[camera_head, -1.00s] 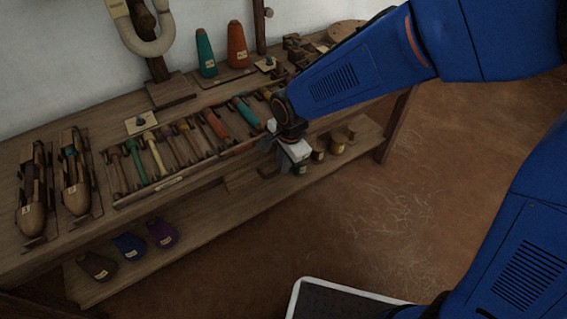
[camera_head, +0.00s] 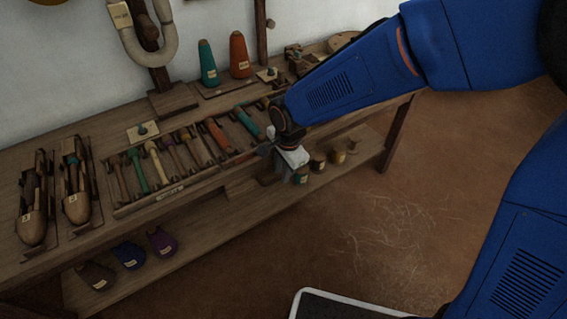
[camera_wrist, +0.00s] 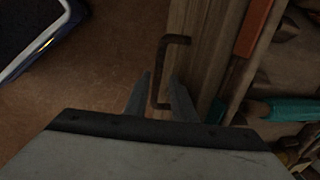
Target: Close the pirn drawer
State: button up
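The pirn drawer (camera_wrist: 200,50) shows in the wrist view as a wooden front with a dark bracket-shaped handle (camera_wrist: 156,68). Behind the front lie an orange pirn (camera_wrist: 252,28) and a teal pirn (camera_wrist: 285,109). My gripper (camera_wrist: 158,82) has its two fingers apart, one on each side of the handle's near part. I cannot tell if either finger touches it. In the head view my gripper (camera_head: 282,160) is at the bench's front edge, and its wrist hides the handle. How far the drawer stands out is unclear.
The bench (camera_head: 60,240) carries a rack of pirns (camera_head: 165,192), two shuttles (camera_head: 75,195) and a teal cone (camera_head: 208,65) with an orange one (camera_head: 240,56). Its lower shelf (camera_head: 200,245) holds dark pouch-like items and small pots (camera_head: 318,162).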

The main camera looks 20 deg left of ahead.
notch_tip(320, 180, up, 17)
jog(key=s+d, duration=0.2)
jog(key=shift+d, duration=0.25)
dwell(0.5)
jog(key=d+r+n+t, duration=0.1)
jog(key=d+r+n, duration=0.1)
jog(key=d, duration=1)
jog(key=d+r+n+t, duration=0.1)
jog(key=d+r, duration=0.1)
jog(key=d, duration=1)
jog(key=s+d+f+n, duration=0.1)
jog(key=s+d+n, duration=0.1)
jog(key=s+d, duration=0.3)
jog(key=s+d+f+n+t+h, duration=0.1)
jog(key=s+d, duration=0.5)
jog(key=d, duration=0.7)
jog(key=shift+s+d+f+n+h, duration=0.35)
jog(key=shift+f+n, duration=0.35)
jog(key=shift+n, duration=0.3)
jog(key=shift+w, duration=0.1)
